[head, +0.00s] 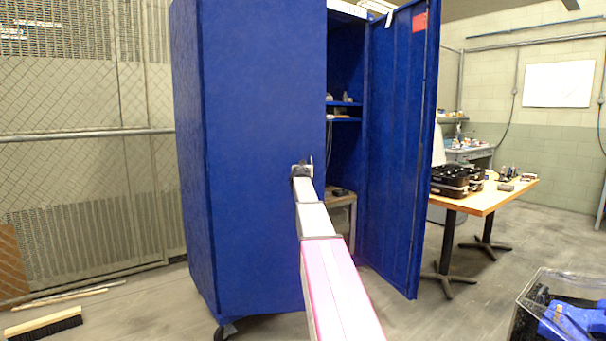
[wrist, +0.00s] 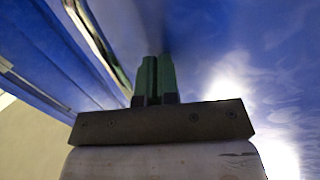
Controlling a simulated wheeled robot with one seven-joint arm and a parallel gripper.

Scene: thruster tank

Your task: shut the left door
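The blue cabinet (head: 188,130) stands ahead of me. The broad flat blue panel on its left front looks like the left door (head: 255,120); its free right edge borders a dark opening. I cannot tell exactly how far it stands ajar. My gripper (head: 304,165) is in front of this panel, close to its right edge. In the wrist view the green-grey fingers (wrist: 154,78) are side by side with almost no gap, nothing visible between them, close to a blue surface (wrist: 230,50). Whether they touch it is unclear. My arm hides part of the panel's lower right.
The right door (head: 400,150) stands wide open towards me. Shelves (head: 344,112) show inside the cabinet. A table (head: 490,197) with black cases is to the right, a clear bin (head: 525,310) at lower right. A broom (head: 42,324) lies at lower left; fencing is behind.

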